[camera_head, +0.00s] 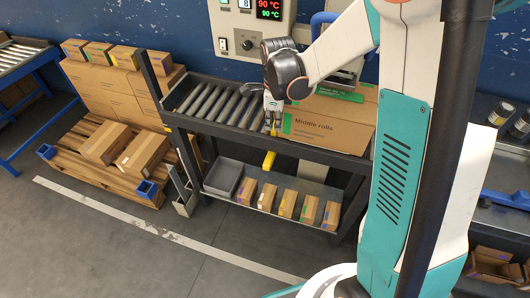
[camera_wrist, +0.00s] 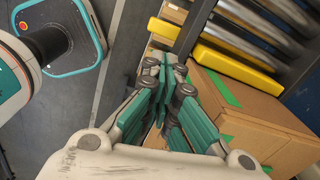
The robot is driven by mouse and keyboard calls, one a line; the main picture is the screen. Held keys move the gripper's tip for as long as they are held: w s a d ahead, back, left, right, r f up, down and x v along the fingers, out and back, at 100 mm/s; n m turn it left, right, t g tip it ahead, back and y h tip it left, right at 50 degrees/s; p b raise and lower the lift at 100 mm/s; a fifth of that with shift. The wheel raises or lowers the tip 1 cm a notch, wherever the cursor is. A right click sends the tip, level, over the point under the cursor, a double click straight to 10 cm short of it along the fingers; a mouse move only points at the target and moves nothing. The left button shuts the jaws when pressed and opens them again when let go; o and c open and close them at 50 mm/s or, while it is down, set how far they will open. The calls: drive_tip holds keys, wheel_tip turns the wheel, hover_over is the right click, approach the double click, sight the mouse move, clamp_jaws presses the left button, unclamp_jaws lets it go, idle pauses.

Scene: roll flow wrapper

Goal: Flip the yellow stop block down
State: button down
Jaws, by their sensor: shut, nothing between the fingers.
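A long yellow bar (camera_wrist: 236,64) lies across the roller lane, between the bare rollers and the "Middle rolls" carton (camera_head: 318,125). In the head view it is mostly hidden behind my gripper (camera_head: 271,118). A second yellow piece (camera_wrist: 163,28) is outside the dark front rail; it also shows below the rail in the head view (camera_head: 268,160). I cannot tell whether the two yellow pieces are joined. My gripper's fingertips (camera_wrist: 172,68) are together and empty, over the front rail, close to the bar's near end. Contact is unclear.
Bare rollers (camera_head: 213,103) fill the bench's left part. The carton with green tape stands close right of my gripper. A lower shelf (camera_head: 301,180) holds several small boxes and a grey tray (camera_head: 223,178). A control panel (camera_head: 251,30) is behind. The floor in front is clear.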

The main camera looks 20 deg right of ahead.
sight(271, 163)
drive_tip(key=f, duration=0.1)
drive_tip(key=f+m, duration=0.2)
drive_tip(key=shift+w+a+f+g, duration=0.1)
drive_tip(key=shift+a+f+g, duration=0.15)
drive_tip(key=shift+a+g, duration=0.05)
wheel_tip(271, 163, down, 14)
drive_tip(key=b, duration=0.6)
drive_tip(key=shift+f+b, duration=0.35)
drive_tip(key=shift+f, duration=1.65)
